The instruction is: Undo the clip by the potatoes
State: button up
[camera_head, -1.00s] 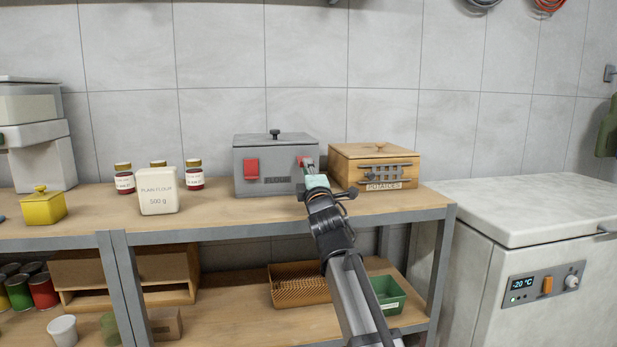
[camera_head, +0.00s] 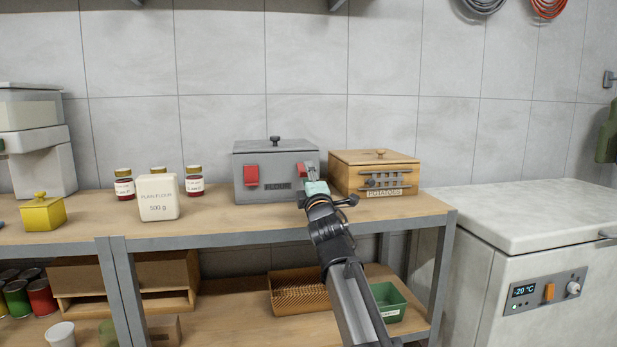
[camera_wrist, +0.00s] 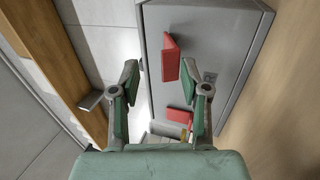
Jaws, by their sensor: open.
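The grey metal box (camera_head: 276,164) labelled flour stands on the worktop with two red clips on its front. The left clip (camera_head: 251,175) is in plain view. The right clip (camera_head: 302,169), beside the wooden potatoes box (camera_head: 345,180), is partly hidden by my gripper (camera_head: 311,171). In the wrist view this clip (camera_wrist: 169,58) is the upper one, just beyond and between my open fingertips (camera_wrist: 168,82). The fingers look empty; whether one touches the clip I cannot tell. The other clip (camera_wrist: 180,116) shows lower, farther off. The grey box's lid looks closed.
The potatoes box stands close to the right of the grey box, with metal bars on its front. A flour container (camera_head: 158,198) and jars (camera_head: 194,181) stand to the left. Worktop (camera_head: 220,215) in front is clear. A white freezer (camera_head: 530,215) stands right.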

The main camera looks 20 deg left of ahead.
jog(key=v, duration=1.1)
jog(key=shift+s+d, duration=0.15)
jog(key=shift+s, duration=0.15)
jog(key=shift+f, duration=0.1)
